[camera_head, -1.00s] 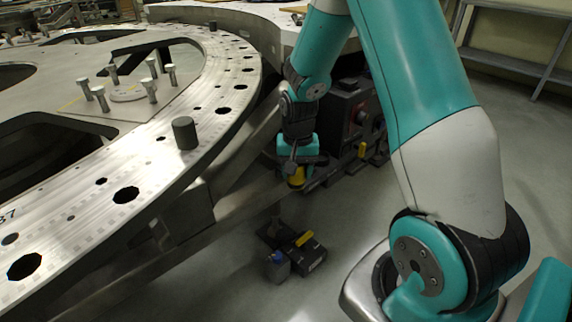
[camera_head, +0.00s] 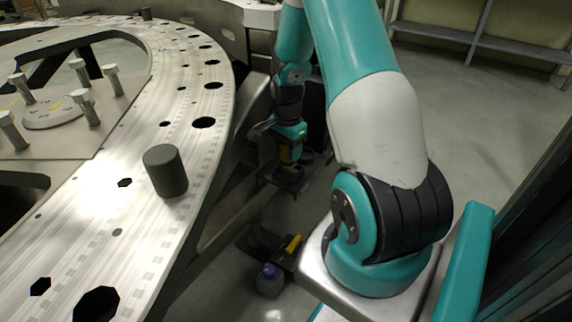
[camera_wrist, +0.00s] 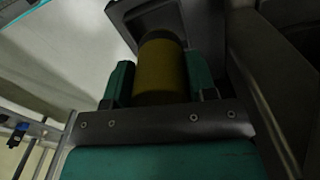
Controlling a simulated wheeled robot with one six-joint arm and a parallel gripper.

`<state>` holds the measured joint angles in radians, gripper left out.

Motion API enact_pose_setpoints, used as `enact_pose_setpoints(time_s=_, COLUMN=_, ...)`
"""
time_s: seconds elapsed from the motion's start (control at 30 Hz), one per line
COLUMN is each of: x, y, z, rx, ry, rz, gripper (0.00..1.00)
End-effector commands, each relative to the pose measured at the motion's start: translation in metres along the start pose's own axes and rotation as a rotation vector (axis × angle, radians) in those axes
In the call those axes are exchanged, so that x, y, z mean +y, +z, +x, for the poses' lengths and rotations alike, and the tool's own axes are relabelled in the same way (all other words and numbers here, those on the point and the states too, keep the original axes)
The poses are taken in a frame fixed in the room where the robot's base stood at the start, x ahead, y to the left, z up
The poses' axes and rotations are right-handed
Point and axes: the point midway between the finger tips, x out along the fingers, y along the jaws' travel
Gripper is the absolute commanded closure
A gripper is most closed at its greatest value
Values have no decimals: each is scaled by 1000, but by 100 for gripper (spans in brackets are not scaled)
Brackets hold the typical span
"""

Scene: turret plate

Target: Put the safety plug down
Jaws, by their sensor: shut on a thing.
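The safety plug appears to be the yellow cylinder with a dark end (camera_wrist: 160,68), seen in the wrist view between the two green fingers. My gripper (camera_wrist: 158,82) is shut on it. In the head view my gripper (camera_head: 288,150) hangs low beside the turret plate's outer edge, with a bit of yellow showing at its tip. A dark flat tray-like part (camera_head: 284,180) lies just below the gripper. I cannot tell whether the plug touches it. A dark recessed shape also shows beyond the plug in the wrist view.
The turret plate (camera_head: 95,235) fills the left side, with a dark grey cylinder (camera_head: 165,170) and several metal pins on it. A dark box with a yellow part and a blue-capped bottle (camera_head: 269,281) are low near the floor. Open floor (camera_head: 460,110) lies to the right.

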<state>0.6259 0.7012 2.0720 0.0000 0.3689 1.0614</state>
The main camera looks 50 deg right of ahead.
Motion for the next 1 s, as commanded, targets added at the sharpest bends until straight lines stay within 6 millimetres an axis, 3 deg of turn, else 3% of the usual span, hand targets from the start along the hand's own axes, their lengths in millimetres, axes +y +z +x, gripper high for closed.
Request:
enact_pose_setpoints(time_s=0.33, x=1, y=-2, z=41, rx=0, ry=0, rz=1, gripper=76)
enact_pose_setpoints(time_s=0.7, x=1, y=-2, z=45, rx=0, ry=-1, rz=2, gripper=76)
enact_pose_setpoints(time_s=0.73, x=1, y=-2, z=46, rx=0, ry=-1, rz=2, gripper=46)
enact_pose_setpoints(time_s=0.83, x=1, y=-2, z=45, rx=0, ry=-1, rz=2, gripper=23)
enact_pose_setpoints(time_s=1.0, x=1, y=-2, z=45, rx=0, ry=-1, rz=2, gripper=23)
